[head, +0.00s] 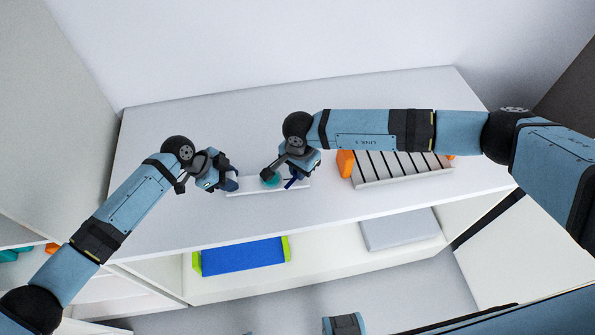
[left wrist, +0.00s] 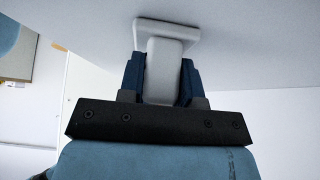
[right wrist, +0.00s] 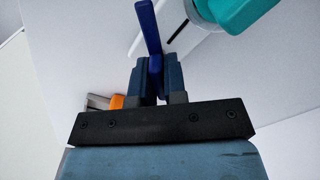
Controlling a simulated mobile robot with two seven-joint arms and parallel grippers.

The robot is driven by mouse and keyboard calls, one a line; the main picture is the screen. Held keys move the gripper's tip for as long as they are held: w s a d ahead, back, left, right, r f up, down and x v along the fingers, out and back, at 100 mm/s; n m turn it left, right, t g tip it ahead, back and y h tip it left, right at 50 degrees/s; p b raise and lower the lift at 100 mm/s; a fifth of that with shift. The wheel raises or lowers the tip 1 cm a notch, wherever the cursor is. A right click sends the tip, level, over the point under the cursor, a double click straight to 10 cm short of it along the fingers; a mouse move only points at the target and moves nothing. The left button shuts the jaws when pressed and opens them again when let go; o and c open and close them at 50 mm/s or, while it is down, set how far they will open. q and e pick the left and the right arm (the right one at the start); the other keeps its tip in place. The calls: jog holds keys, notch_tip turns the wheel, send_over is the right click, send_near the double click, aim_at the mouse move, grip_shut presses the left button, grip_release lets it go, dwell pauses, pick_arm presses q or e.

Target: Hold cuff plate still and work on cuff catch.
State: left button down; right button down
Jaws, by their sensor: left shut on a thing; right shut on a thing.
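The cuff plate (head: 240,192) is a long, narrow white plate lying on the bench top. My left gripper (head: 229,183) is at its left end. In the left wrist view, its fingers (left wrist: 163,80) are shut on a white upright block (left wrist: 164,60) with a flat white piece behind it. My right gripper (head: 291,180) is over the plate's right part. In the right wrist view, its fingers (right wrist: 157,80) are shut on a blue lever (right wrist: 149,28), which I take for the cuff catch. A teal round part (head: 271,180) sits on the plate beside the lever and also shows in the right wrist view (right wrist: 245,10).
A white slotted rack (head: 400,170) with orange ends stands to the right, below my right forearm. A blue bin (head: 242,256) with green ends and a grey slab (head: 400,230) are on the shelf below. The bench top (head: 150,225) is clear in front.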

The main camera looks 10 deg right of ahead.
jog(key=shift+d+n, duration=0.1)
jog(key=shift+n, duration=0.5)
jog(key=n, duration=0.3)
jog(key=shift+w+n, duration=0.1)
jog(key=shift+n, duration=0.3)
jog(key=shift+d+f+n, duration=0.1)
jog(key=shift+n, duration=0.5)
jog(key=n, duration=0.2)
jog(key=shift+n, duration=0.4)
jog(key=c, duration=1.2)
grip_release()
jog(key=shift+c, duration=0.2)
